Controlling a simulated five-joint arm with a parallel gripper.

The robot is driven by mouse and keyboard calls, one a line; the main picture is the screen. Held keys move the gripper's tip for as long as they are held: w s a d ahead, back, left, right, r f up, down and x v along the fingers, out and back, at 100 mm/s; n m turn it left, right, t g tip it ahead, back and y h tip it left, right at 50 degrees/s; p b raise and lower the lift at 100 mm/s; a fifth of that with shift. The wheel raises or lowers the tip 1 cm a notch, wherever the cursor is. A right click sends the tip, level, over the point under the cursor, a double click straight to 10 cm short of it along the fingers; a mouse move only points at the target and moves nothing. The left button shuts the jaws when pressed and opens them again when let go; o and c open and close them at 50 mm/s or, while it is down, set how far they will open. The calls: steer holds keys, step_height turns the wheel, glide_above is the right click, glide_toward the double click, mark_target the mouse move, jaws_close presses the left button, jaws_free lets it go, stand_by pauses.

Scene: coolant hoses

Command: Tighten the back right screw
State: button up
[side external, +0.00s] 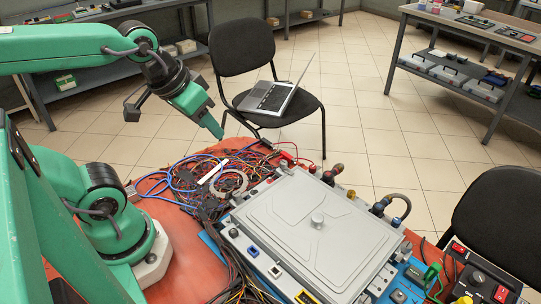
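A grey metal box (315,245) with a raised lid panel lies on the orange table. A round silver knob (317,220) stands at the middle of its lid. Small fittings sit along the box's edges; I cannot tell which one is the back right screw. A curved black hose (397,199) rises at the box's right back side. My gripper (217,132) is green and points down over the back of the table, to the left of the box and apart from it. Its fingers look close together, but the view is too small to show whether they are open.
Tangled blue, red and black cables (205,185) cover the orange table (188,262) left of the box. Dark-handled fittings (329,177) stick up behind the box. A control box with red switches (480,285) is at front right. A chair with a laptop (268,96) stands behind.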

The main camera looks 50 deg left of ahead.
steer(key=f+n, duration=0.1)
steer(key=n, duration=0.1)
steer(key=n+g, duration=0.5)
steer(key=n, duration=0.8)
glide_above(237, 194)
steer(key=shift+f, duration=4.5)
steer(key=shift+f, duration=3.9)
jaws_close()
